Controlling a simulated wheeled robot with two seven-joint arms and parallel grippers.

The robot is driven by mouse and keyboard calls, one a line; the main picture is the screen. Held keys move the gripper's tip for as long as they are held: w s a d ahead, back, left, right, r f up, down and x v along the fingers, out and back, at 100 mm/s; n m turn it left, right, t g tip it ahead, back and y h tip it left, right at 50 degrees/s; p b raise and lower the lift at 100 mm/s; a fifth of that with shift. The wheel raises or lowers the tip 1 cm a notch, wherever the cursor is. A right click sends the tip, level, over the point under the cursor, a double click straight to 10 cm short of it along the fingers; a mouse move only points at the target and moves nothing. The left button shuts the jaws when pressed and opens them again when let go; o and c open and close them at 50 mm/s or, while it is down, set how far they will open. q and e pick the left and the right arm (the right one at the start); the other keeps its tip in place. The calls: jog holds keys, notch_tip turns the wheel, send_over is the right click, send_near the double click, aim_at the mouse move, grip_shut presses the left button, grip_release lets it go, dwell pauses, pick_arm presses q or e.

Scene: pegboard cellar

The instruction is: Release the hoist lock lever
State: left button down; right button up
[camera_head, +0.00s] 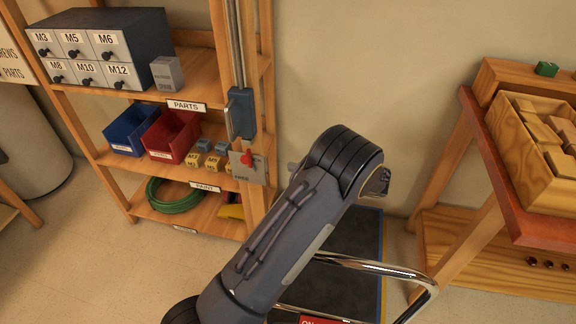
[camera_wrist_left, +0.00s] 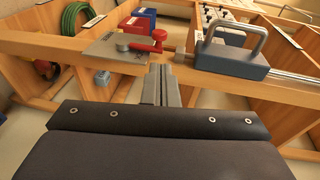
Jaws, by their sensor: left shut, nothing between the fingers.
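The hoist lock lever is red (camera_head: 246,158) and sits on a grey metal plate (camera_head: 249,173) on the shelf's right front post. In the left wrist view the lever (camera_wrist_left: 146,46) lies across the plate (camera_wrist_left: 104,50), its round knob toward the carriage. A blue-grey carriage with a bar handle (camera_head: 241,113) sits on the rail above the lever; it also shows in the left wrist view (camera_wrist_left: 232,60). My left gripper (camera_wrist_left: 161,72) is shut and empty, its tips close to the lever, apparently just short of it.
The wooden shelf holds a drawer cabinet (camera_head: 105,48), a blue bin (camera_head: 131,130), a red bin (camera_head: 171,136) and a green hose (camera_head: 174,196). A chrome step stool (camera_head: 370,266) stands below my arm. A bench with a wooden crate (camera_head: 530,160) is at right.

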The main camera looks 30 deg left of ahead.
aim_at(249, 160)
pick_arm(q)
jog(key=x, duration=1.2)
